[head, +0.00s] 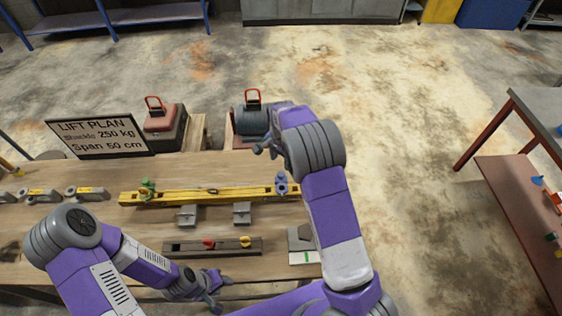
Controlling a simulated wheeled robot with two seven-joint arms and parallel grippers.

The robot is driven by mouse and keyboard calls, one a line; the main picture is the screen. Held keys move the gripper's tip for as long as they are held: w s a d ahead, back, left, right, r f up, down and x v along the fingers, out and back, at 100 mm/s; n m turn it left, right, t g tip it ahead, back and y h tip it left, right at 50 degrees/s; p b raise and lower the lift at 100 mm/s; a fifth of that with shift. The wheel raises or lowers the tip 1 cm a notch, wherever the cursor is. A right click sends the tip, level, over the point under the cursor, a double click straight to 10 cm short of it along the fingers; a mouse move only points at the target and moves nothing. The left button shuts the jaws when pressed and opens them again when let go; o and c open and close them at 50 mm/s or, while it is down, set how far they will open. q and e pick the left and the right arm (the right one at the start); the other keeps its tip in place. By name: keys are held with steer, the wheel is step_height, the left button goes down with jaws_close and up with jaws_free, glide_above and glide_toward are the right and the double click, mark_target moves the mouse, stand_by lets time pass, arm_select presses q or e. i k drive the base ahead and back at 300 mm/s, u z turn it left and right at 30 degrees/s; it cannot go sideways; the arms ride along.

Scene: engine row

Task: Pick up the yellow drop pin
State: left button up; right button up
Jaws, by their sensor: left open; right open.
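The yellow drop pin (245,241) sits at the right end of a long dark holder (185,248) on the wooden bench. A red pin (209,243) sits in the same holder to its left. My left gripper (220,293) is open and empty near the bench's front edge, below the holder in the picture and apart from the yellow pin. My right gripper (264,150) is open near the bench's far edge, beside a dark engine-like load, well beyond the pin. The lower part of the yellow pin is hidden in the holder.
A yellow beam (215,195) lies across the bench with a green fitting (147,188) and a blue-purple fitting (281,184). Two grey blocks (187,216) stand before it. A pale plate (301,240) is right of the holder. Behind are a lift-plan sign (97,135) and loads with red handles (163,118).

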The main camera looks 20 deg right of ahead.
mark_target(245, 241)
steer(key=k, duration=1)
